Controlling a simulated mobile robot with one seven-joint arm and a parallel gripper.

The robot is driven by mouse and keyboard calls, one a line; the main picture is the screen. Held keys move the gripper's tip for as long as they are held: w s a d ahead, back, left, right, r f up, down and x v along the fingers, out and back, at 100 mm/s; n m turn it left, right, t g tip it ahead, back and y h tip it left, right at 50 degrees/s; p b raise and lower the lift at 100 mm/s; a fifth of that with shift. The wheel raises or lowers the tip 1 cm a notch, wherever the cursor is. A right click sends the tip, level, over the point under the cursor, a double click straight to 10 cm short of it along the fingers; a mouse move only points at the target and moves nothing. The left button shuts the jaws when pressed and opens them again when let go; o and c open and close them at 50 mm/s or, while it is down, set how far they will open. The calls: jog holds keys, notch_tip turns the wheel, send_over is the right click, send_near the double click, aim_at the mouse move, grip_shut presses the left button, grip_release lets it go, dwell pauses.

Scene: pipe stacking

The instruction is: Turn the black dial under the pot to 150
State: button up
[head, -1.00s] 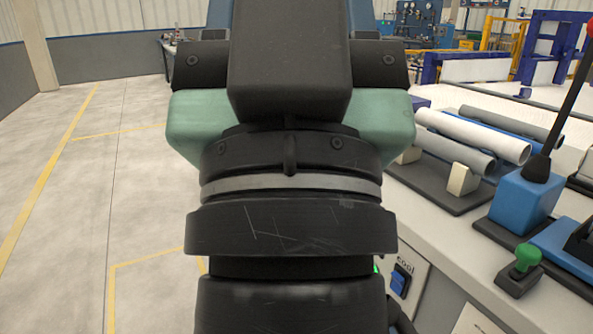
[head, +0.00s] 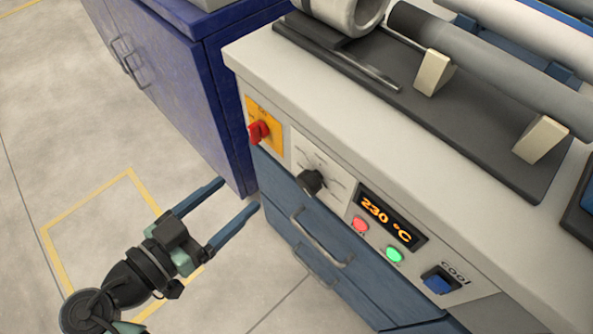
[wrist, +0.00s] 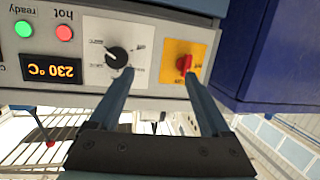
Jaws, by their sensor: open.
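The black dial (head: 312,181) sits on a white scale plate on the front of the bench. It also shows upside down in the wrist view (wrist: 117,58). Its scale numbers are too small to read. The orange display (head: 390,217) beside it reads 230 °C. My gripper (head: 238,196) is open and empty, in front of the panel and left of the dial in the head view. In the wrist view, one finger tip appears just below the dial; contact cannot be told. A grey hollow cylinder (head: 350,14) stands on the bench above; I cannot tell if it is the pot.
A red switch on a yellow plate (head: 260,130) is close beside the dial. A red button (head: 361,225), green button (head: 394,254) and blue cool switch (head: 438,283) are further right. Drawer handles (head: 320,238) stick out below. A blue cabinet (head: 190,80) stands left; floor ahead is clear.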

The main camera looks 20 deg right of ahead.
aim_at(304, 188)
jog(key=s+f+m+g+h, duration=0.1)
jog(key=s+m+h, duration=0.15)
jog(key=s, duration=0.45)
jog(key=shift+h, duration=0.45)
jog(key=b+x, duration=0.1)
jog(key=x, duration=1.1)
jog(key=shift+w+d, duration=0.2)
grip_shut()
